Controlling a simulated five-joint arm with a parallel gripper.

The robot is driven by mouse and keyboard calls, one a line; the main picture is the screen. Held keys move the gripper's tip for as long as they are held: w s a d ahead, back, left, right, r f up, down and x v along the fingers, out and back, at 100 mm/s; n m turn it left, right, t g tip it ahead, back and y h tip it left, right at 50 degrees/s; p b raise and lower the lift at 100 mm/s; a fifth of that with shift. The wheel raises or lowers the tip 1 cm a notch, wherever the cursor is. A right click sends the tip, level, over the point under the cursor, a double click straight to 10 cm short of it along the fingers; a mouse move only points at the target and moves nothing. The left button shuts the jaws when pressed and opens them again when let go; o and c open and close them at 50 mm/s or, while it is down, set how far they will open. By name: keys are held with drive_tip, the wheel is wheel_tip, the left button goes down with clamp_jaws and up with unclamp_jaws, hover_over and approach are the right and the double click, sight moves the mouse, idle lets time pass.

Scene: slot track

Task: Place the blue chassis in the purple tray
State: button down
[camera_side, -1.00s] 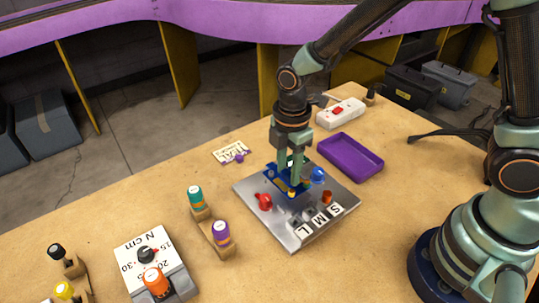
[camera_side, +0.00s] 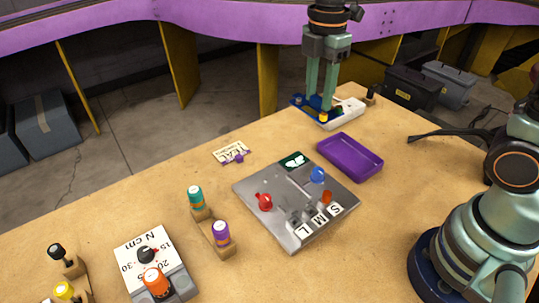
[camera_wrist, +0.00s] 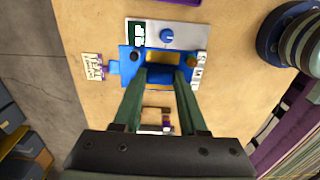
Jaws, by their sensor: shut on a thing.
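The blue chassis (camera_side: 299,104) is held up in my gripper (camera_side: 326,106), which is shut on it, at the upper middle of the side view. A yellow part shows at its near edge. In the wrist view the chassis (camera_wrist: 127,70) lies flat across the fingertips of my gripper (camera_wrist: 162,74). The purple tray (camera_side: 351,165) stands empty on the table, nearer the side camera and to the right of the chassis. I cannot tell the exact height of the chassis above the table.
The metal plate (camera_side: 290,235) with a red knob (camera_side: 264,201), a blue knob (camera_side: 317,175) and letter tiles lies left of the tray. A white power strip (camera_side: 350,108) is partly overlapped by the chassis.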

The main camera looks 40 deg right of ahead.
hover_over(352, 161)
wheel_tip(352, 161, down, 20)
drive_tip(key=shift+f, duration=0.2)
drive_tip(key=shift+f, duration=0.15)
idle(0.3)
drive_tip(key=shift+c, duration=2.2)
unclamp_jaws()
